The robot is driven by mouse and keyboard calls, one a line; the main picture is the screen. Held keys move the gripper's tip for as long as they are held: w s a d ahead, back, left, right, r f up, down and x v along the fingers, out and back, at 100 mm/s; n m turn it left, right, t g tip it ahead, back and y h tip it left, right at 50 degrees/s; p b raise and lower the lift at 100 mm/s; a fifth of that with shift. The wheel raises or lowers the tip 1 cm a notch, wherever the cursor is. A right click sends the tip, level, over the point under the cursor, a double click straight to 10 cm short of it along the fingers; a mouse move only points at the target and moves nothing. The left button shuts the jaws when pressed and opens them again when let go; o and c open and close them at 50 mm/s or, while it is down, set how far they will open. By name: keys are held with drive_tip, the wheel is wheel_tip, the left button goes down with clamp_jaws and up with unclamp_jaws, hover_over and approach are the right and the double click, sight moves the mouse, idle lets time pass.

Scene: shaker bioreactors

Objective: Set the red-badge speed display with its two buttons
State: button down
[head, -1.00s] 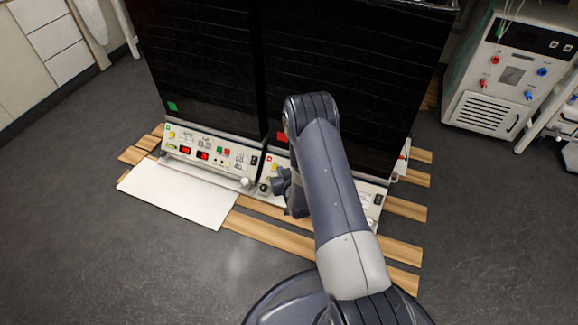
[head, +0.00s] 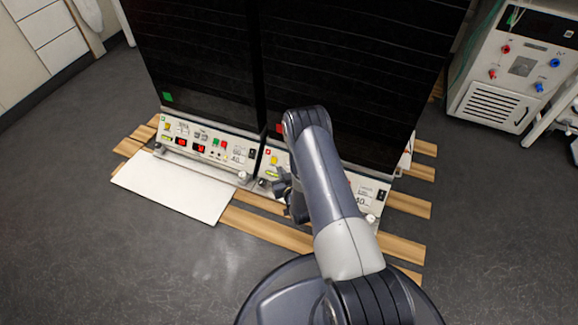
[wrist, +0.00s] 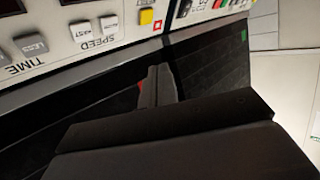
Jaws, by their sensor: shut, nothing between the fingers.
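The red-badge panel (head: 368,192) is the right one of two control strips in the head view. Its small red badge (head: 268,151) and yellow button (head: 274,161) show left of my arm. My arm hides the middle of this panel, and I cannot see its speed display. In the wrist view the panel appears upside down, with the red badge (wrist: 157,26), two pale buttons (wrist: 81,31) (wrist: 109,24) by the SPEED label, and grey buttons (wrist: 31,44) by the TIME label. My gripper (wrist: 158,76) is shut and empty, apart from the buttons in the picture.
The green-badge panel (head: 205,142) with lit red displays stands to the left. Tall dark doors (head: 360,70) rise behind both panels. A white board (head: 175,188) lies on wooden slats (head: 265,227) in front. A white machine (head: 505,75) stands at the right. The floor in front is clear.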

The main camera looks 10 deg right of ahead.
drive_tip(key=w+d+f+b, duration=0.2)
drive_tip(key=f, duration=0.1)
drive_tip(key=w+d+f, duration=0.1)
drive_tip(key=w, duration=0.1)
drive_tip(key=shift+f+b, duration=0.3)
drive_tip(key=shift+b, duration=0.1)
drive_tip(key=shift+w+d+f, duration=0.3)
drive_tip(key=shift+w+f, duration=0.15)
drive_tip(key=shift+f, duration=0.1)
idle(1.4)
drive_tip(key=shift+w+d+f, duration=0.15)
drive_tip(key=shift+w+f, duration=0.05)
drive_tip(key=shift+w, duration=0.05)
drive_tip(key=shift+w+d+f, duration=0.2)
drive_tip(key=shift+f, duration=0.05)
idle(0.8)
drive_tip(key=shift+s+a+r+p, duration=0.35)
drive_tip(key=shift+s+r+p, duration=0.1)
drive_tip(key=shift+s+r, duration=0.1)
idle(0.4)
